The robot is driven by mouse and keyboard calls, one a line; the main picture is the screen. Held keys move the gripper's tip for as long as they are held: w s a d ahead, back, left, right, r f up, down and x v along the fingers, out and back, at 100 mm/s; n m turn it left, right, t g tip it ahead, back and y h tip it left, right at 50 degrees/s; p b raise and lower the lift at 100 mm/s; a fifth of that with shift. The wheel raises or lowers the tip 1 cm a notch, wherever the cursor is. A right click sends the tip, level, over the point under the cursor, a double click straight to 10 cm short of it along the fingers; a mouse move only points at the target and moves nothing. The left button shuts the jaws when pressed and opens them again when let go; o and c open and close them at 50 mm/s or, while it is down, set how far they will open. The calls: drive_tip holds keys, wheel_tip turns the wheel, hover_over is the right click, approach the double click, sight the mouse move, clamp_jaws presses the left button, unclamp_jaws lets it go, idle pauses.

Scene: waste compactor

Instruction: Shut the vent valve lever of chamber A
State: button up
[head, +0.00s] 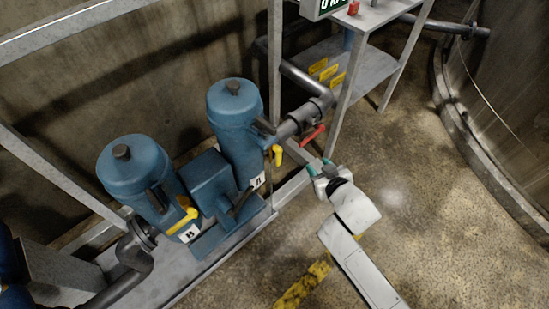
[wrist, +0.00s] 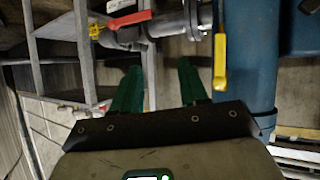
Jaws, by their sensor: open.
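Chamber A (head: 238,130) is the right one of two blue upright cylinders, with a white letter plate low on it. A short yellow lever (head: 277,155) hangs down at its right side, below the grey pipe. In the wrist view the yellow lever (wrist: 219,62) points straight down in front of the blue cylinder (wrist: 250,75), right of my fingers. My gripper (head: 320,166) is to the right of the lever and apart from it. Its two green fingers are open and empty in the wrist view (wrist: 160,70).
A red lever (head: 313,135) sits on the grey pipe close above my gripper; it also shows in the wrist view (wrist: 131,19). Chamber B (head: 135,170) has its own yellow lever (head: 182,220). Metal frame posts (head: 343,90) stand behind. Floor at the right is clear.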

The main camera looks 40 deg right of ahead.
sight(280, 159)
drive_tip(key=w+a+n+t+y+b, duration=0.1)
drive_tip(key=w+t, duration=0.1)
drive_tip(key=w, duration=0.2)
drive_tip(key=w+a+f+n+t+y+b, duration=0.1)
drive_tip(key=w+a+t+y+b, duration=0.1)
drive_tip(key=w, duration=0.3)
drive_tip(key=w+a+f+n+t+y+b, duration=0.1)
drive_tip(key=w+a+t+y+b, duration=0.1)
drive_tip(key=w+t, duration=0.1)
drive_tip(key=shift+w+f+n, duration=0.25)
drive_tip(key=shift+w+n, duration=0.05)
drive_tip(key=shift+w, duration=0.5)
drive_tip(key=shift+c, duration=0.2)
clamp_jaws()
